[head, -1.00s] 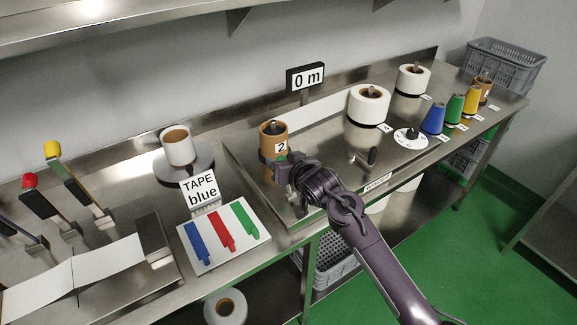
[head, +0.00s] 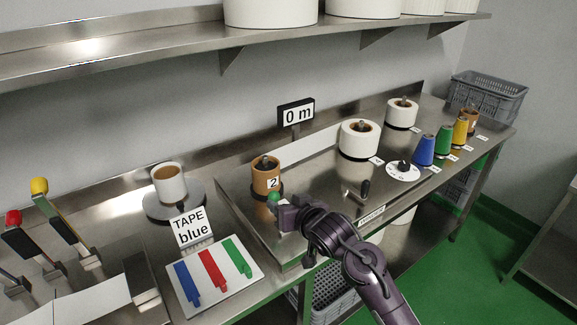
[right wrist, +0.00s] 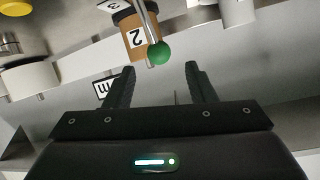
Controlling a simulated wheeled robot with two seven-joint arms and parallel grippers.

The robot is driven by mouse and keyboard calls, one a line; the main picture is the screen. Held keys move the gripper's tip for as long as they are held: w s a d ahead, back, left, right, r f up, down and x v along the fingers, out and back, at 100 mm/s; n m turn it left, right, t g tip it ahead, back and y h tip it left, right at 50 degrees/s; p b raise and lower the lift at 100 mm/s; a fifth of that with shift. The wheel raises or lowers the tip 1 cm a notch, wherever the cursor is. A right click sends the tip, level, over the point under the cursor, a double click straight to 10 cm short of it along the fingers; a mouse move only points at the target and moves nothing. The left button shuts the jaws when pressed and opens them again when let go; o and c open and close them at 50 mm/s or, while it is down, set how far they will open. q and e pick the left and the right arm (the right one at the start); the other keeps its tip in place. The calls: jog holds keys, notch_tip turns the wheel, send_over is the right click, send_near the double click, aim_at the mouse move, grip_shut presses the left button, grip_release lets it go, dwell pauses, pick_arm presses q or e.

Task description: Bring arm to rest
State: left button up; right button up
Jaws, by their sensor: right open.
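My right arm comes in from the lower right in the head view. Its gripper (head: 280,208) is just in front of the brown roll marked 2 (head: 266,180), above the steel table. In the right wrist view the two fingers (right wrist: 160,85) are apart with nothing between them. A small green ball (right wrist: 159,53) on a metal rod shows beyond the fingertips, in front of the brown roll; it also shows in the head view (head: 274,196) by the gripper. My left gripper is not in view.
A sign reading 0 m (head: 296,113) stands behind.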

jog(key=s+d+f+m+g+h, duration=0.1)
jog(key=s+d+f+g+h, duration=0.15)
jog(key=s+d, duration=0.6)
jog(key=s+d+f+g+h, duration=0.2)
jog(key=s+d+f+g, duration=0.3)
jog(key=s, duration=0.7)
jog(key=s+d+f+m+g+h, duration=0.1)
jog(key=s+d+f+h, duration=0.15)
jog(key=s+d, duration=0.7)
jog(key=s+a+f+g+b, duration=0.1)
jog(key=s+f, duration=0.1)
jog(key=f, duration=1.3)
jog(key=s+a+f, duration=0.1)
jog(key=f, duration=1.5)
jog(key=s+d+f, duration=0.2)
jog(key=s+f, duration=0.7)
jog(key=s, duration=0.1)
jog(key=s+d+f+g+b, duration=0.1)
jog(key=s+d+f, duration=0.1)
jog(key=s+f, duration=0.8)
jog(key=shift+s+f+n, duration=0.15)
jog(key=shift+f+n, duration=0.1)
jog(key=shift+n, duration=0.15)
